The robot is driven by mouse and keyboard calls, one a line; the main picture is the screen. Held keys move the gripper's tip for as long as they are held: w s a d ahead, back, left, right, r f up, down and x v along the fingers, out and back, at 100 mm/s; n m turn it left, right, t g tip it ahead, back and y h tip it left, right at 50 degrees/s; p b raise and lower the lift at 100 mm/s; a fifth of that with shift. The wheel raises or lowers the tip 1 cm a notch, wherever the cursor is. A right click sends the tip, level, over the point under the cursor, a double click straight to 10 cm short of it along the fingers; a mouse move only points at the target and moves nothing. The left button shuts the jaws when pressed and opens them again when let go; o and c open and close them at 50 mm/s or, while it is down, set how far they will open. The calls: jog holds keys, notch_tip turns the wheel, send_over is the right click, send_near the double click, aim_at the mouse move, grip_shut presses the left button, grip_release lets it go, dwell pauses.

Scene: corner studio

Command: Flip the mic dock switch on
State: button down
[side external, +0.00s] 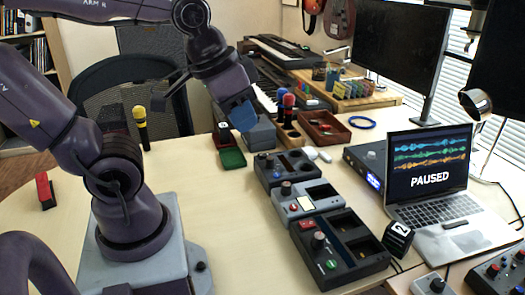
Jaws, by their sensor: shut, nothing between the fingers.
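My gripper (242,117) is shut and empty, held above the far part of the table with its blue fingertips pointing down. It is apart from the devices below. A dark box (352,267) with two recesses, a red part, a black knob and a green button stands at the front of a row of devices. Behind it is a grey box (311,212) with a knob and a pale panel. A dark box with recesses (275,181) stands farthest back. I cannot tell for sure which one is the mic dock, and no switch position is readable.
A laptop (436,215) reading "PAUSED" stands to the right. A black cube (398,238) marked 2 sits beside the front box. Red and blue microphones (288,101) stand upright behind the row. A yellow microphone (140,122) stands at left.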

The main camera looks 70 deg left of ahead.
jog(key=w+a+f+n+g, duration=0.35)
jog(key=w+a+n, duration=0.25)
jog(key=w+a, duration=0.45)
jog(key=n+g, duration=0.3)
jog(key=n, duration=0.5)
send_over(260, 155)
jog(key=d, duration=0.2)
notch_tip(260, 155, down, 11)
jog(key=w+a+r+n, duration=0.1)
jog(key=w+a+n, duration=0.1)
jog(key=n, duration=0.1)
jog(key=shift+a+r+t, duration=0.1)
jog(key=shift+r+t, duration=0.15)
jog(key=shift+r, duration=0.15)
jog(key=f, duration=0.4)
jog(key=s+f, duration=0.1)
jog(key=f, duration=0.9)
jog(key=shift+s, duration=0.3)
jog(key=shift+s+f, duration=0.1)
jog(key=shift+f, duration=0.2)
